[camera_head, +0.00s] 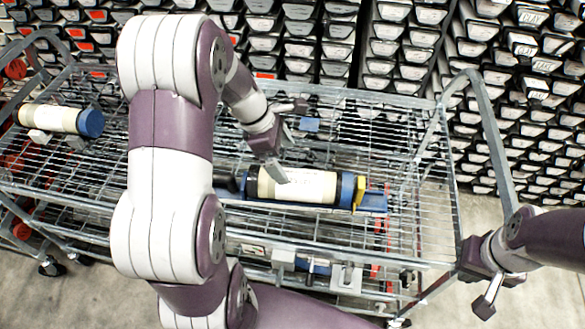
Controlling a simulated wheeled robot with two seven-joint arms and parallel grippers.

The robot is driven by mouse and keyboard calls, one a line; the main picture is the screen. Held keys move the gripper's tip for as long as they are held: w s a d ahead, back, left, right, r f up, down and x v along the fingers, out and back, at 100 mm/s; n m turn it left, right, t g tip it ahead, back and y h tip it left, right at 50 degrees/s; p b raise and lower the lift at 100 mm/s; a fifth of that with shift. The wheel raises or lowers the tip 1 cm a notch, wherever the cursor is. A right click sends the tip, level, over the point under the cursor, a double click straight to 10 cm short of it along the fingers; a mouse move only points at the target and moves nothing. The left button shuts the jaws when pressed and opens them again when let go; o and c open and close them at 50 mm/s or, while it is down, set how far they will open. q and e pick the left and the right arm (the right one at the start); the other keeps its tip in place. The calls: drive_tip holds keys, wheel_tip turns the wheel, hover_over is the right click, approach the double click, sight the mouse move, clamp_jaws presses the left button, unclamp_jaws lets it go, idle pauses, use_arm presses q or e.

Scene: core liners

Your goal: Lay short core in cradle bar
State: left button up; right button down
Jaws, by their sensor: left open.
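A cream core with a dark left end and a blue right end (305,186) lies level along a blue bar (373,202) on the cart's wire shelf. A yellow piece stands at its right end. My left gripper (288,143) is open at the core's upper side; one finger overlaps the core in the picture, and I cannot tell whether it touches. A second cream core with a blue cap (52,118) rests on grey blocks at the far left. I cannot tell which core the task calls short. My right gripper (488,282) is beside the cart at the right, with nothing visible in it.
The wire cart (430,225) has a raised tubular handle (493,130) near my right gripper. Racks of labelled trays (405,50) stand behind. Grey blocks (346,277) sit below the blue bar. The wire shelf right of the bar looks clear.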

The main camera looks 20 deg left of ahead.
use_arm(q)
drive_tip(key=shift+s+r+m, duration=0.15)
drive_tip(key=shift+r+m, duration=0.15)
drive_tip(key=shift+r, duration=0.1)
drive_tip(key=s+d+m+y, duration=0.4)
drive_tip(key=s+m, duration=0.6)
drive_tip(key=m, duration=1.1)
drive_tip(key=shift+d, duration=0.8)
drive_tip(key=shift+r, duration=0.15)
